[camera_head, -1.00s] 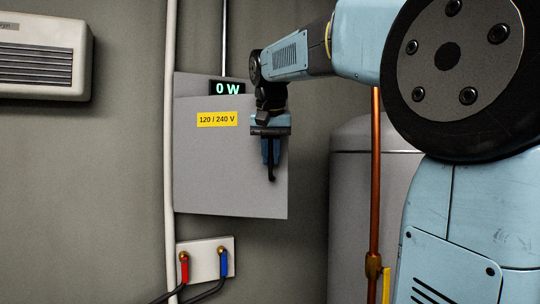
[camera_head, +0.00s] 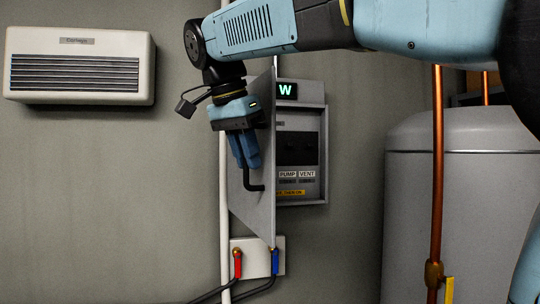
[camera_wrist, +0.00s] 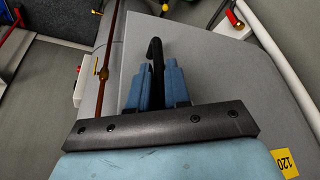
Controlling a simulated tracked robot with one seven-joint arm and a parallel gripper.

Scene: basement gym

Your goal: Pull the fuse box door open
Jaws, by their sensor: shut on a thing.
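The fuse box door (camera_head: 262,205) is a grey panel swung out from the wall, seen nearly edge-on in the head view. It also shows in the wrist view (camera_wrist: 215,75), with part of its yellow label (camera_wrist: 285,162) at the lower right. Its black handle (camera_head: 256,187) sticks out below my fingers. My gripper (camera_head: 246,165) is shut on the handle (camera_wrist: 154,50), its blue fingers on either side of it. The fuse box (camera_head: 324,150) shows behind the door, with a dark panel and PUMP and VENT labels. The door's hinge side is partly hidden by my arm.
A plate with red and blue valve levers (camera_head: 250,245) is on the wall under the door. A white pipe (camera_head: 224,240) runs down the wall at left. A grey tank (camera_head: 410,220) and copper pipe (camera_head: 437,170) stand at right. A wall heater (camera_head: 80,65) hangs at upper left.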

